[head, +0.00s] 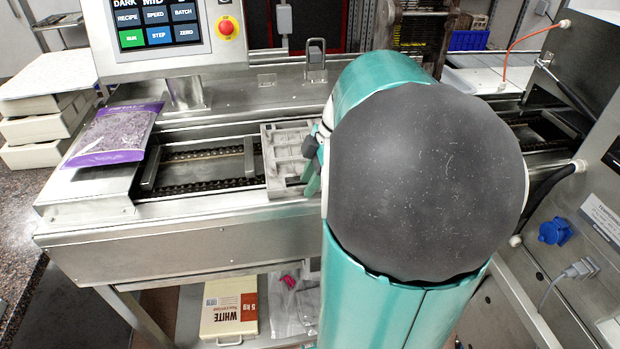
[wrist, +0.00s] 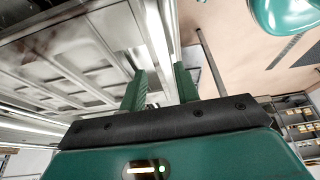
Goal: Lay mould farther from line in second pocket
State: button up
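A grey mould (head: 284,158) with rows of cavities lies across the channel of the line (head: 215,240), left of my arm. It looks roughly level; I cannot tell whether it rests fully on the chain. My gripper (head: 314,172) is at its right edge, mostly hidden behind my arm in the head view. In the wrist view my green fingers (wrist: 161,88) stand either side of a bright metal rim, with the large grey mould surface (wrist: 75,60) filling the left. No second mould is clearly visible.
A purple bag (head: 118,133) lies on the line's left end. A control panel (head: 158,30) with a red stop button stands behind it. Pale trays (head: 42,128) are stacked far left. A metal handle bracket (head: 316,60) stands behind the mould. A machine with cables (head: 580,200) bounds the right.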

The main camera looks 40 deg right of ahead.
jog(key=v, duration=1.3)
jog(key=shift+r, duration=0.35)
jog(key=a+f+m+t+h, duration=0.1)
jog(key=a+f+m, duration=0.2)
jog(key=a, duration=0.6)
jog(key=s+a+f+m+t+h, duration=0.1)
jog(key=a+m, duration=0.3)
jog(key=a, duration=0.6)
jog(key=s+a+f+m+h, duration=0.1)
jog(key=a+f+m, duration=0.3)
jog(key=a, duration=0.5)
jog(key=shift+s+a+f+t+h, duration=0.25)
jog(key=shift+a+f+t+h, duration=0.05)
jog(key=shift+a+t+h, duration=0.1)
